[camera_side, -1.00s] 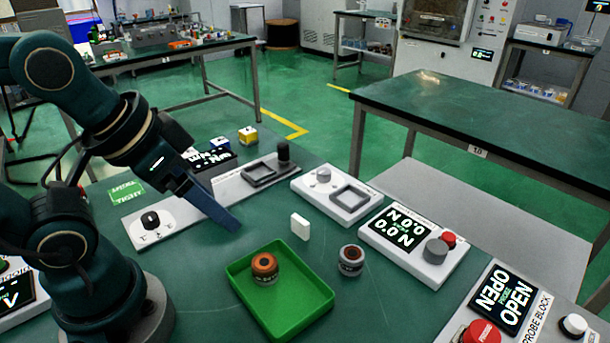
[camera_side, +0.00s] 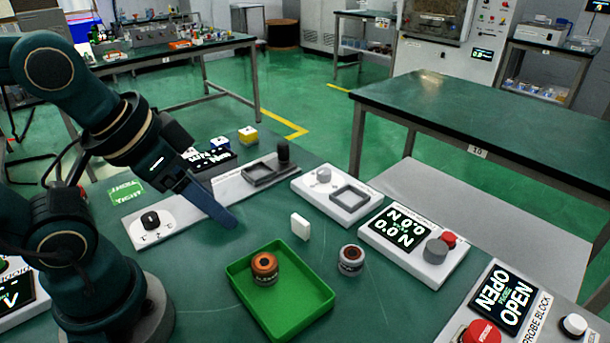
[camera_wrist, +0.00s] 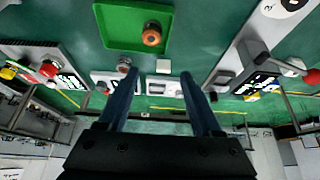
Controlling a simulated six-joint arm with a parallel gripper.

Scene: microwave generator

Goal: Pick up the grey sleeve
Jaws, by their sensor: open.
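The grey sleeve (camera_side: 351,260) is a short grey cylinder with a reddish ring around its top. It stands upright on the green table, just right of the green tray (camera_side: 318,305). In the wrist view the grey sleeve (camera_wrist: 124,66) is small, near the tip of the left finger in the picture. My gripper (camera_side: 232,222) is open and empty. It hangs above the table, left of and apart from the grey sleeve. Its two blue fingers are spread in the wrist view (camera_wrist: 160,76).
An orange-topped sleeve (camera_side: 264,268) stands in the tray. A white block (camera_side: 300,226) stands between my gripper and the grey sleeve. Behind are a white fixture with a square frame (camera_side: 325,178) and a display unit with knobs (camera_side: 437,250).

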